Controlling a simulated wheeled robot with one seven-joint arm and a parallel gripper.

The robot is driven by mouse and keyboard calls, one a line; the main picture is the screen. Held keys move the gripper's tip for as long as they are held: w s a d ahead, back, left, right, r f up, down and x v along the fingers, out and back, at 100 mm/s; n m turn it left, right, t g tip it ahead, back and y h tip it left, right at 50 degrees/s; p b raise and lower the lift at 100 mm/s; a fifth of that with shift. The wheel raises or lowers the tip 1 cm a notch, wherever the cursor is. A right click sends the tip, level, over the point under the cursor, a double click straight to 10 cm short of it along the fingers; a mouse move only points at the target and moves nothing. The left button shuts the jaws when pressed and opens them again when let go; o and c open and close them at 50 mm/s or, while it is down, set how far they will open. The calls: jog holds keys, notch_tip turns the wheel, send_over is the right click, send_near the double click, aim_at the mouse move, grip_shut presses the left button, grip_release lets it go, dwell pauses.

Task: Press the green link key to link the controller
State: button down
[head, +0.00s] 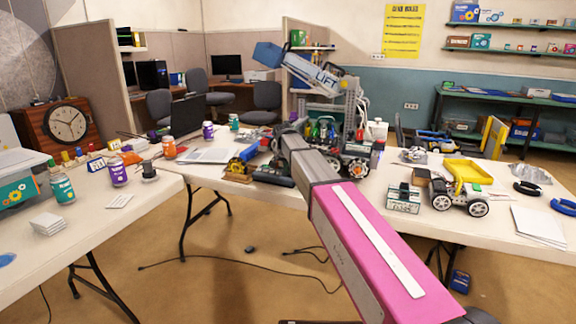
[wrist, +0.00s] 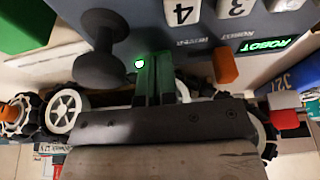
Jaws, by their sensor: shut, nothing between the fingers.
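In the wrist view a dark grey controller panel (wrist: 205,30) fills the top, with white number keys and a lit green ROBOT display (wrist: 268,46). My gripper (wrist: 155,70) is shut and empty, its narrow fingers pointing at the panel. Green surfaces (wrist: 145,80) show right around the fingertips, with a small bright green light (wrist: 139,64) beside them. I cannot tell where the green link key ends and the fingers begin, or whether they touch. In the head view my arm reaches to the table's middle; the fingertips and the panel face are not clear there.
A black knob (wrist: 100,50) stands left of the fingers and an orange block-like part (wrist: 225,66) right. White wheels (wrist: 64,110) lie behind. In the head view, a LIFT robot (head: 325,80) rises behind my arm and a yellow-bed truck (head: 466,180) stands right.

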aim_at(285, 173)
jog(key=shift+s+f, duration=0.2)
jog(key=shift+f, duration=0.45)
jog(key=shift+r, duration=0.3)
jog(key=r, duration=0.4)
jog(key=shift+w+d+r, duration=0.1)
jog(key=shift+w, duration=0.1)
jog(key=v, duration=1)
jog(key=shift+r, duration=0.3)
jog(key=shift+w, duration=0.1)
